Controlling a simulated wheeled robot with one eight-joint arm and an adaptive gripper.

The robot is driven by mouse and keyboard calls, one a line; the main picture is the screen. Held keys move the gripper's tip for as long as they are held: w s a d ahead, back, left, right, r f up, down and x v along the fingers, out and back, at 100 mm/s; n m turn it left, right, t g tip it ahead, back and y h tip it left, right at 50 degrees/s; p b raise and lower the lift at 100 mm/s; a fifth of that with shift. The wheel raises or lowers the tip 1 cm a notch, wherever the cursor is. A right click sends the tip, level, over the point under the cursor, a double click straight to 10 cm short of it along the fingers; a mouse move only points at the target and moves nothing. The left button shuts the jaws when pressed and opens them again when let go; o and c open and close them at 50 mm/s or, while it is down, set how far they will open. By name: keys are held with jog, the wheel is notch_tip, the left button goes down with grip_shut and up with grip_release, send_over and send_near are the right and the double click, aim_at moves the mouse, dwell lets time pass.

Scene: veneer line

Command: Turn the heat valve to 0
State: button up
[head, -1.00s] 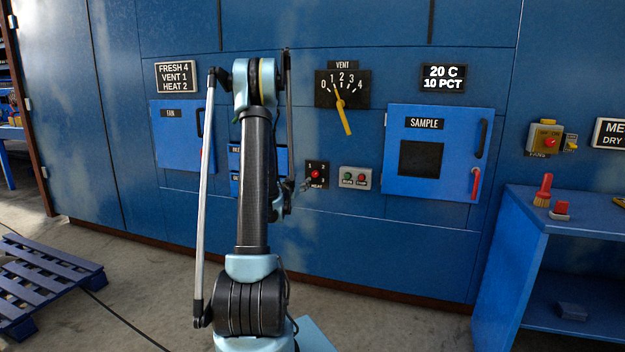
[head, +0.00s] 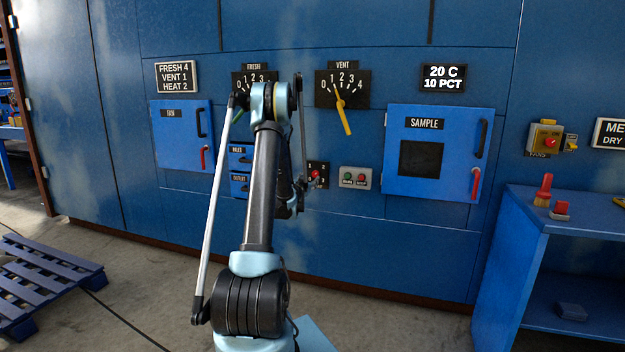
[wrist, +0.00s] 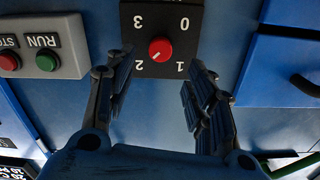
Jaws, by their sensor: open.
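The heat valve is a red round knob (wrist: 161,49) on a black plate (wrist: 187,22) marked 0, 1, 2 and 3, upside down in the wrist view. Its pale mark points toward the 2. My gripper (wrist: 160,62) is open, with one finger on each side below the knob in the wrist view. Nothing is between the fingers. I cannot tell whether the fingertips touch the plate. In the head view my gripper (head: 305,185) is at the plate's left side.
A grey box (head: 355,179) with RUN and STOP buttons sits right of the plate. INLET and OUTLET drawers (head: 240,157) are to its left. The VENT gauge (head: 355,88) with a yellow lever is above. A sign (head: 177,77) reads HEAT 2.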

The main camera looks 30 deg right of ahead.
aim_at(315, 174)
jog(key=x, duration=0.7)
jog(key=shift+w+d, duration=0.2)
jog(key=shift+w, duration=0.05)
jog(key=shift+c, duration=0.6)
jog(key=c, duration=1)
